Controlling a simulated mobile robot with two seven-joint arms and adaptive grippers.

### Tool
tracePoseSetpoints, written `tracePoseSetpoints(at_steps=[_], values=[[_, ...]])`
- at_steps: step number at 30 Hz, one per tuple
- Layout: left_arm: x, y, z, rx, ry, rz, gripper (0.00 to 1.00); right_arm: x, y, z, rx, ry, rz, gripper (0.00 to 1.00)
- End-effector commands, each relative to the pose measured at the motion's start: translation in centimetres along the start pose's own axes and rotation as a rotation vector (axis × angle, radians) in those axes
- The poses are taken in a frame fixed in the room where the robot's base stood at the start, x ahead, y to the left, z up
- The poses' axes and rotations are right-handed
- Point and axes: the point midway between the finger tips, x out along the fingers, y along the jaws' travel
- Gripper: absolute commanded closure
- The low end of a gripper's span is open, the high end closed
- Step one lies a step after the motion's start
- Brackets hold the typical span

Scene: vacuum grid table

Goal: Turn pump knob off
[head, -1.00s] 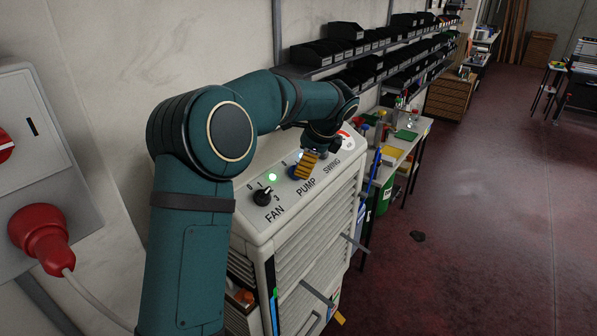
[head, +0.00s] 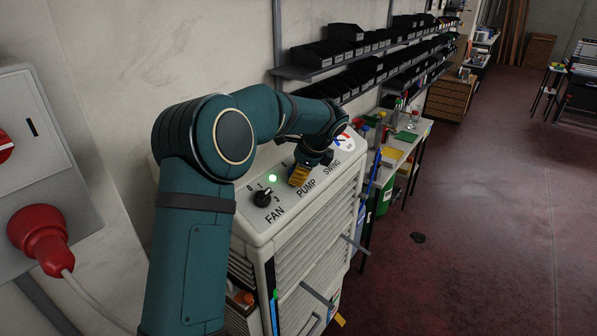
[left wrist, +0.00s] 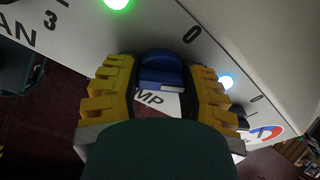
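The pump knob (left wrist: 160,70) is blue and shows in the left wrist view between the two yellow fingers of my left gripper (left wrist: 160,88). The fingers are spread on either side of it; I cannot tell whether they touch it. In the head view my left gripper (head: 299,176) reaches down to the panel just above the PUMP label (head: 306,188) and hides the pump knob. A "0" mark (left wrist: 191,34) is printed beside the knob in the left wrist view. My right gripper is not in view.
The black FAN knob (head: 263,198) and a lit green lamp (head: 272,178) are left of my gripper on the white cabinet (head: 262,229). A white lamp (left wrist: 226,82) glows in the left wrist view. A round gauge (head: 344,141) is at the panel's far end.

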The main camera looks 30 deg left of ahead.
Motion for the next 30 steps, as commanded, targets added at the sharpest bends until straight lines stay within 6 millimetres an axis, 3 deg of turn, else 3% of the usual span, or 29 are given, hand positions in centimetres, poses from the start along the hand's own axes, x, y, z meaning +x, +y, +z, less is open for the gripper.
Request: tracePoseSetpoints(at_steps=[14,30], values=[[0.1,0.0,-0.1,-0.145,-0.002,-0.009,0.93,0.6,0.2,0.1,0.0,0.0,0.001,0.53],[0.2,0.0,-0.1,-0.637,-0.001,-0.045,0.93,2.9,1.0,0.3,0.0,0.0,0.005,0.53]])
